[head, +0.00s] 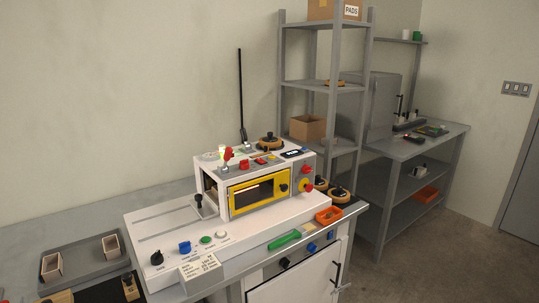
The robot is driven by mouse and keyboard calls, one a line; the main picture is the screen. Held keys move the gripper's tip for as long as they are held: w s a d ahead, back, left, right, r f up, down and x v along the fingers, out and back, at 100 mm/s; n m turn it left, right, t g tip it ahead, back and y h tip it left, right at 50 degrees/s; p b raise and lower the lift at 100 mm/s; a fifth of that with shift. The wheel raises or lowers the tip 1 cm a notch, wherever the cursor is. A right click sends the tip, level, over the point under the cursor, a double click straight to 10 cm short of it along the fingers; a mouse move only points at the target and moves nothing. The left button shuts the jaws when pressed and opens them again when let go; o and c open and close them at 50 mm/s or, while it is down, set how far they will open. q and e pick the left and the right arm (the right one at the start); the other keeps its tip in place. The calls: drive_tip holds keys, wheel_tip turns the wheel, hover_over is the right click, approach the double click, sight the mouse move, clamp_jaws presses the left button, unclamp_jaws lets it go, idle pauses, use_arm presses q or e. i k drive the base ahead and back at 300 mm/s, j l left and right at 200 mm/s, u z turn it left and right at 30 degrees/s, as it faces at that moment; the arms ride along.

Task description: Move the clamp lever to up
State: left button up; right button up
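The white machine (155,222) with a yellow-framed window (258,193) stands on the bench at the centre. A short lever with a black knob (198,200) stands upright at the left side of its housing. A red-topped handle (228,154) sits on top of the housing. I cannot tell from labels which of these is the clamp lever. Neither of my grippers is in view.
A panel along the machine's front has a black knob (156,257), a blue knob (184,247) and a paper note (200,268). A grey tray (82,260) is at left. Grey shelving (333,60) stands behind.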

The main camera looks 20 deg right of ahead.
sight(228, 150)
drive_tip(key=i+j+z, duration=0.25)
drive_tip(key=z, duration=0.15)
drive_tip(key=i+j+z, duration=0.45)
drive_tip(key=i+j, duration=0.45)
drive_tip(key=j, duration=0.2)
drive_tip(key=i+l+z, duration=0.05)
